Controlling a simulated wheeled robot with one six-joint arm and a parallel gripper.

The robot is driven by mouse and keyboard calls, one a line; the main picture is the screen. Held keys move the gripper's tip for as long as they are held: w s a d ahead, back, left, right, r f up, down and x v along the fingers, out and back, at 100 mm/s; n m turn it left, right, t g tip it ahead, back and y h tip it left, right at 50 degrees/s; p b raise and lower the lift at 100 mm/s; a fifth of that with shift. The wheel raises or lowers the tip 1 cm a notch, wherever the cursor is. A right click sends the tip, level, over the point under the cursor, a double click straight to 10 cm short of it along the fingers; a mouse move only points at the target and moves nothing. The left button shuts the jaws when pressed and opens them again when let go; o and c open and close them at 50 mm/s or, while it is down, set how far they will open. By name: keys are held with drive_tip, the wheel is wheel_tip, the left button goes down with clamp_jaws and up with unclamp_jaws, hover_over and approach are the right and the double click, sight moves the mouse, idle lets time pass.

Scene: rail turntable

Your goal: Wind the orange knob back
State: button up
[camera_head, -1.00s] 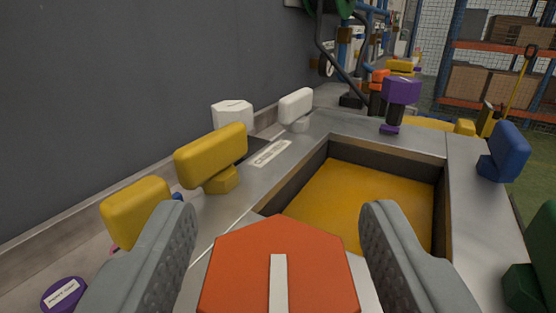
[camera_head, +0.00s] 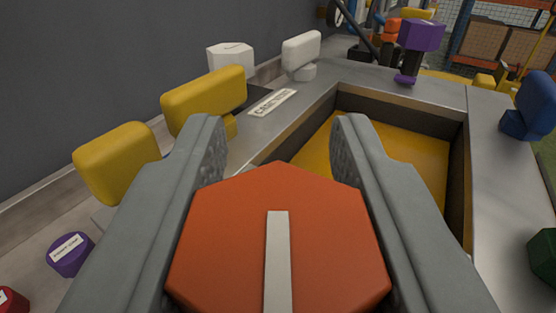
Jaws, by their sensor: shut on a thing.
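The orange knob (camera_head: 236,235) is a faceted orange-red block with a white pointer stripe (camera_head: 277,255) on its top. It fills the lower middle of the view. The stripe points nearly straight away from me. My gripper (camera_head: 279,165) has one grey finger on each side of the knob and is shut on it. The knob's lower part and its mount are hidden.
Two yellow handles (camera_head: 204,103) (camera_head: 117,163), a white knob (camera_head: 231,56) and a white handle (camera_head: 301,55) stand to the left. A purple knob (camera_head: 421,36), blue handle (camera_head: 531,105) and green knob (camera_head: 543,258) stand right. A yellow-floored recess (camera_head: 378,155) lies ahead.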

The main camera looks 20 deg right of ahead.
drive_tip(key=n+t+y, duration=0.1)
drive_tip(key=n+y, duration=0.2)
drive_tip(key=y, duration=0.2)
drive_tip(key=shift+a, duration=0.15)
drive_tip(key=shift+w+a+n+t+y, duration=0.1)
drive_tip(key=shift+a+n+t+y, duration=0.05)
drive_tip(key=shift+n+y, duration=0.5)
drive_tip(key=shift+a+n+t+y, duration=0.15)
drive_tip(key=shift+n+y, duration=0.3)
drive_tip(key=shift+y, duration=0.4)
drive_tip(key=shift+a+n+y, duration=0.15)
drive_tip(key=shift+n+y, duration=1.05)
drive_tip(key=shift+y, duration=0.7)
drive_tip(key=o, duration=1)
drive_tip(key=v, duration=1.7)
drive_tip(key=shift+s+r, duration=0.25)
drive_tip(key=shift+r, duration=0.15)
